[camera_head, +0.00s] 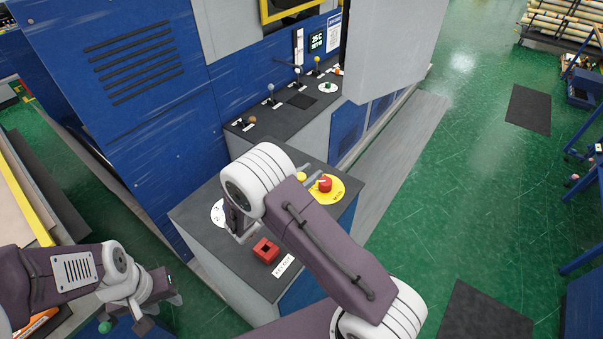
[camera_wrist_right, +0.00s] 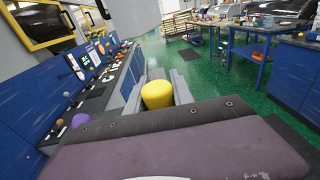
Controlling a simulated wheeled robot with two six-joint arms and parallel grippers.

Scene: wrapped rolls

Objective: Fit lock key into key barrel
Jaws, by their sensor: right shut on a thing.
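My right gripper (camera_head: 311,170) reaches over the near console with its grey fingers pointing away. It is shut on a yellow round-headed piece, taken as the lock key (camera_head: 301,177). In the right wrist view the lock key (camera_wrist_right: 157,95) shows as a yellow cylinder between the fingers; any shaft is hidden. A white numbered disc (camera_head: 216,213) on the console top is partly hidden by my right wrist. I cannot tell whether the key barrel is in it. My left gripper (camera_head: 160,311) is open and empty at lower left, away from the console.
The near console (camera_head: 195,219) has a red square fitting (camera_head: 266,250) and a red knob (camera_head: 325,183) on a yellow disc. Several levers stand on the panel (camera_head: 296,101) behind. A grey overhanging panel (camera_head: 394,45) is above right. Green floor is open at right.

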